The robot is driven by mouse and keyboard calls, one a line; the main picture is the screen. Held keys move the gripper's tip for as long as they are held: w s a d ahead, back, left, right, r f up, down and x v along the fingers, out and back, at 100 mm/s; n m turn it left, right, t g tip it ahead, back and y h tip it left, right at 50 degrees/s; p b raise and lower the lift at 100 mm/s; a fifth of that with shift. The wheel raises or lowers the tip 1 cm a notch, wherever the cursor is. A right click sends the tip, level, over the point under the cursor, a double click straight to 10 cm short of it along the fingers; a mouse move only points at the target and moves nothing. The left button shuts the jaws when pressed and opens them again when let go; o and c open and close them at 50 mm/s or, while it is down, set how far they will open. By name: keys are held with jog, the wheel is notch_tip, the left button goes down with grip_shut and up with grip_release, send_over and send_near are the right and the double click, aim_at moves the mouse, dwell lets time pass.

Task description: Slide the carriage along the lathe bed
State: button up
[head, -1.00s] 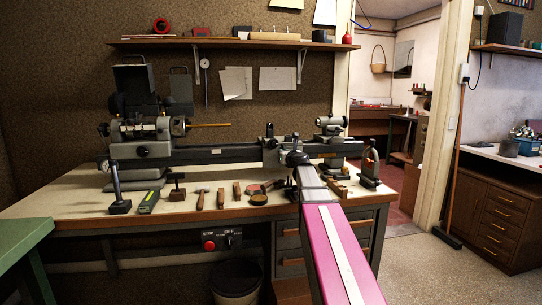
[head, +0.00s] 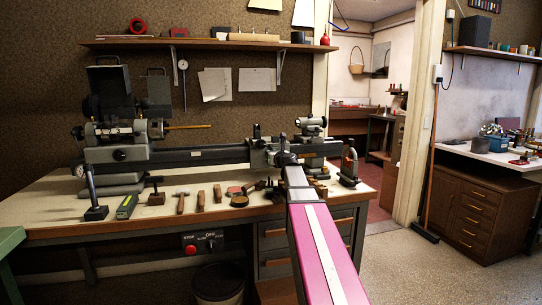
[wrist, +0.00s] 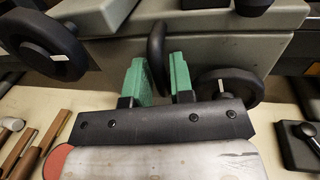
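The lathe bed (head: 205,155) runs along the bench at the back. The carriage (head: 259,158) is a grey block on it, left of the tailstock (head: 313,144). My gripper (head: 287,160) is at the carriage's front in the head view. In the wrist view my gripper (wrist: 161,85) has its two green fingers apart, one on each side of a black upright handle (wrist: 157,50), seen edge-on against the grey housing (wrist: 110,55). The gap looks a little wider than the handle; whether a finger touches it is unclear. A black handwheel (wrist: 230,85) sits just right of the fingers.
Another black handwheel (wrist: 45,45) is at the upper left of the wrist view. The headstock (head: 118,152) stands at the bed's left end. Hand tools, including a hammer (head: 181,201), lie along the bench (head: 60,207) front. A black stand (head: 348,168) is right of my gripper.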

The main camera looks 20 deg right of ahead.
jog(key=s+d, duration=0.2)
jog(key=s, duration=0.8)
jog(key=shift+s, duration=0.25)
